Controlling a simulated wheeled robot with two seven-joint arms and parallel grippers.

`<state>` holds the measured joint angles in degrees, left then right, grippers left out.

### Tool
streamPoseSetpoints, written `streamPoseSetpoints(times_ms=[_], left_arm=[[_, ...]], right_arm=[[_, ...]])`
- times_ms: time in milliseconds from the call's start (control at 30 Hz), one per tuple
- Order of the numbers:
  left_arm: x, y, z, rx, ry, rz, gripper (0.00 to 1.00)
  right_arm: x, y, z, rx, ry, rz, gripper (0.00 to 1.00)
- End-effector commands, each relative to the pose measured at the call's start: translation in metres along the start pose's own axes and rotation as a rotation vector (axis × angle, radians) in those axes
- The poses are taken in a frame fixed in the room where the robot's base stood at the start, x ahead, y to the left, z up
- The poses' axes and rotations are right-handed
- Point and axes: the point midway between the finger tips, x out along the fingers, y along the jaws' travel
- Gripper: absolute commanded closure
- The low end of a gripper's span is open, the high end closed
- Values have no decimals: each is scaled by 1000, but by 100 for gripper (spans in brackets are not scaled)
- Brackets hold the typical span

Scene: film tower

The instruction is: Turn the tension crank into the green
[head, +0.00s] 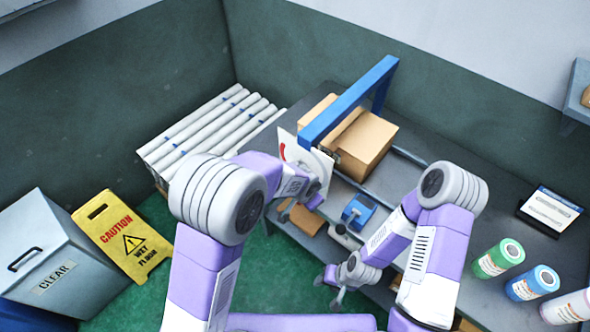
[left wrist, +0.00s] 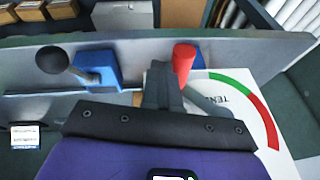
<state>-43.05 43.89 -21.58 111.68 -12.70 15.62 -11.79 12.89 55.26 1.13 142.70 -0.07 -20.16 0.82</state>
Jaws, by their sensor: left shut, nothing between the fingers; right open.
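The tension dial is a white plate with a green and red arc; it shows in the left wrist view (left wrist: 243,85) and, partly behind my left arm, in the head view (head: 290,144). The crank's red handle (left wrist: 184,62) stands just beyond my left gripper's fingertips (left wrist: 164,78), close beside them. The left fingers are shut with nothing between them; whether they touch the handle I cannot tell. A grey arm below is partly hidden by the gripper. The dial's pointer is not clear. My right gripper (head: 328,291) is open and empty, low in front of the bench.
A blue block with a black ball knob (left wrist: 95,68) stands left of the crank. A blue frame (head: 345,103) and cardboard boxes (head: 366,145) stand behind the dial. Bottles (head: 497,258) and a black-edged card (head: 549,211) are at right. White rolls (head: 205,130), a caution sign (head: 122,238) and grey bin (head: 50,255) are left.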

Motion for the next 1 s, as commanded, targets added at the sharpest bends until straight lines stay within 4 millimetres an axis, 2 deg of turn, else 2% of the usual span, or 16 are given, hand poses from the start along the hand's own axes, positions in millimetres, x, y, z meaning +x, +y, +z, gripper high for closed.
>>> streamPoseSetpoints(times_ms=[533,667,800,1000], left_arm=[[-4,-1,-2,0,1,-1,100],[-18,0,-8,2,2,0,100],[-45,2,-19,1,3,0,100],[-68,40,-16,8,4,1,100]], right_arm=[[-2,-1,0,0,0,0,49],[-12,-5,1,0,0,0,49],[-29,-11,1,0,0,0,49],[-19,-7,1,0,0,0,49]])
